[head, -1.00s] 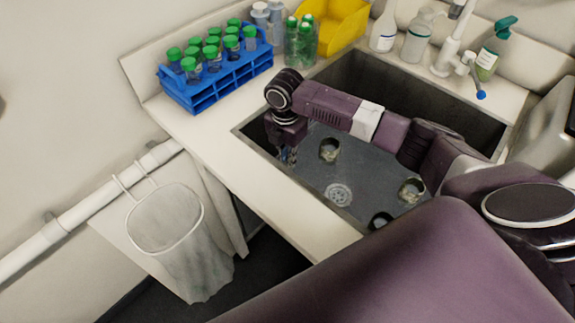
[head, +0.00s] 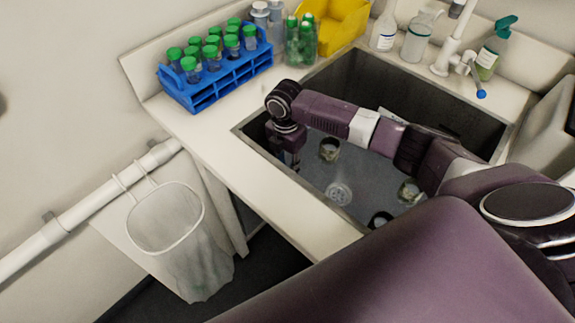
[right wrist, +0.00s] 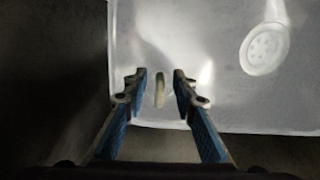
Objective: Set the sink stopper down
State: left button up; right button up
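A small pale green-grey disc-like piece (right wrist: 160,90), which looks like the sink stopper, shows almost edge-on between my right gripper's fingers in the right wrist view. There is a gap on each side of it. My right gripper (right wrist: 160,84) is open, its blue-sided fingers pointing down over the pale sink floor. In the head view this gripper is low in the sink (head: 335,229), near its left corner, and its fingertips are hard to make out. The round drain (head: 339,193) lies in the sink floor; it also shows in the right wrist view (right wrist: 265,48). My left gripper is out of view.
Small jars (head: 329,149) stand in the sink, one at the lower right (head: 409,191). A blue rack (head: 218,77) of green-capped tubes is on the counter at left. Bottles (head: 416,35) and the faucet (head: 452,45) stand behind.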

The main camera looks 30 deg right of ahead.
notch_tip(320, 180, up, 12)
jog(key=shift+r, duration=0.15)
dwell(0.3)
jog(key=shift+w+a, duration=0.1)
